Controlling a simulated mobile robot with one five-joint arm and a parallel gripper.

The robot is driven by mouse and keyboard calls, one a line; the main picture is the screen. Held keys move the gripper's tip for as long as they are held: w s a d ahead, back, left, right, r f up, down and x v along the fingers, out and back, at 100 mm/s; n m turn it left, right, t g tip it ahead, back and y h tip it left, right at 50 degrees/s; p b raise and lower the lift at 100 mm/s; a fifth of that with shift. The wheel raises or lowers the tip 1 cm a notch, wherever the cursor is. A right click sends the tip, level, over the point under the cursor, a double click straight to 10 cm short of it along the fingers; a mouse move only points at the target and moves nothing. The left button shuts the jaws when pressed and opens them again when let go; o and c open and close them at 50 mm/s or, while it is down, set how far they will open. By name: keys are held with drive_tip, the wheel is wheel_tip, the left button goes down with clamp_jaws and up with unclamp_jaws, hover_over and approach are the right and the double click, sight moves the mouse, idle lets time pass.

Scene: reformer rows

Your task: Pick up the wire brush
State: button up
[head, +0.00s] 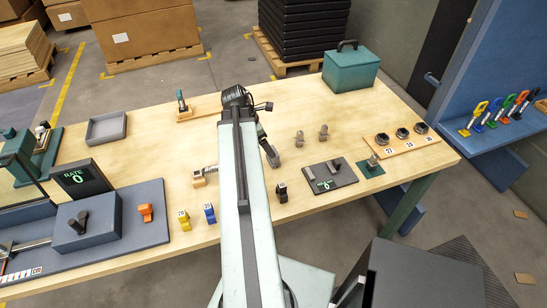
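No wire brush can be identified for certain. A small pale wooden piece with a grey, rough-looking part (205,175) lies on the workbench (300,95), just left of my arm; it may be the brush, but it is too small to tell. My arm reaches up over the middle of the bench and bends down at its far end. My gripper (270,155) seems to hang just right of the arm, above the bench. Its fingers are too small and partly covered to show whether they are open. I see nothing clearly held in it.
A teal-handled tool (182,102) on a wooden strip and a grey tray (106,128) stand left. Two grey fittings (323,132), a dark scale (330,177) and a numbered wooden rack (402,140) are right. A green toolbox (350,70) stands at the back.

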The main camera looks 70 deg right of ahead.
drive_tip(key=b+x, duration=0.2)
drive_tip(key=x, duration=0.1)
drive_tip(key=shift+b, duration=0.35)
drive_tip(key=b+x, duration=0.5)
drive_tip(key=shift+s+f, duration=0.1)
drive_tip(key=shift+s, duration=0.05)
drive_tip(key=shift+a, duration=0.1)
drive_tip(key=shift+c, duration=0.3)
drive_tip(key=c, duration=1.5)
drive_tip(key=shift+o, duration=0.2)
drive_tip(key=shift+r+p, duration=0.3)
drive_tip(key=shift+p, duration=0.05)
wheel_tip(320, 180, up, 10)
drive_tip(key=p, duration=1)
drive_tip(key=shift+f, duration=0.15)
